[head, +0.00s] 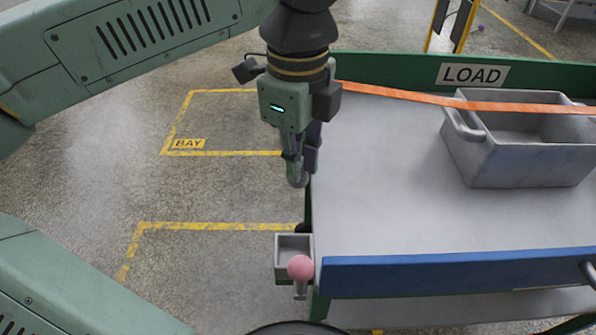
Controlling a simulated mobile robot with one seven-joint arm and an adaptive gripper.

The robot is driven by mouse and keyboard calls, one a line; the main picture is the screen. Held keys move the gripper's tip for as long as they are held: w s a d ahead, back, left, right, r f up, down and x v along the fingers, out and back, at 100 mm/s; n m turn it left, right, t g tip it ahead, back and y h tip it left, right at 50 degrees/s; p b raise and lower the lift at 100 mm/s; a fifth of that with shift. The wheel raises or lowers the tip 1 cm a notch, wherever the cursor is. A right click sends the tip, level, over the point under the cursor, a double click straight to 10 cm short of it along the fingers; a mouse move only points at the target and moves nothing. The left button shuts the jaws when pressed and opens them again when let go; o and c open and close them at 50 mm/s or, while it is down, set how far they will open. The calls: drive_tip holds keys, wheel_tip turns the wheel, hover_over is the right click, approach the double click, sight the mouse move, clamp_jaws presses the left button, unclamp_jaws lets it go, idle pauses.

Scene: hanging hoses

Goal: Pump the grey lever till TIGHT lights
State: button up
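My gripper (299,178) hangs pointing down at the left edge of the cart top, near where the orange strap (400,95) reaches that edge. Its fingers are seen nearly edge-on, so I cannot tell whether they are open or shut, or on anything. I cannot make out a grey lever for certain; the gripper and wrist cover part of the cart's left side. A pink ball on a short grey stem (300,268) stands at a small grey open box (293,242) on the cart's near left corner, below my gripper and apart from it. No lit TIGHT sign shows.
The strap crosses a grey metal bin (525,160) on the cart top (390,190). A green rear rail bears a LOAD sign (473,75); a blue bar (450,272) edges the near side. The floor left of the cart, with yellow BAY markings (188,144), is clear.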

drive_tip(key=shift+s+f+b, duration=0.3)
drive_tip(key=shift+f+b, duration=0.25)
drive_tip(key=shift+f, duration=0.2)
drive_tip(key=shift+s+f+b, duration=0.25)
drive_tip(key=shift+f+b, duration=0.3)
drive_tip(key=shift+f, duration=0.2)
drive_tip(key=shift+s+a+f+b, duration=0.1)
drive_tip(key=shift+s+f+b, duration=0.1)
drive_tip(key=shift+f+b, duration=0.55)
drive_tip(key=shift+s+f+b, duration=0.15)
drive_tip(key=shift+f+b, duration=0.5)
drive_tip(key=shift+f, duration=0.05)
drive_tip(key=shift+w+a+r+p, duration=0.2)
drive_tip(key=shift+w+r+p, duration=0.15)
drive_tip(key=shift+r+p, duration=0.75)
drive_tip(key=shift+w+a+r+p, duration=0.2)
drive_tip(key=shift+w+r+p, duration=0.35)
drive_tip(key=shift+r, duration=1)
drive_tip(key=shift+w+a+r+p, duration=0.2)
drive_tip(key=shift+r+p, duration=0.8)
drive_tip(key=shift+r, duration=0.3)
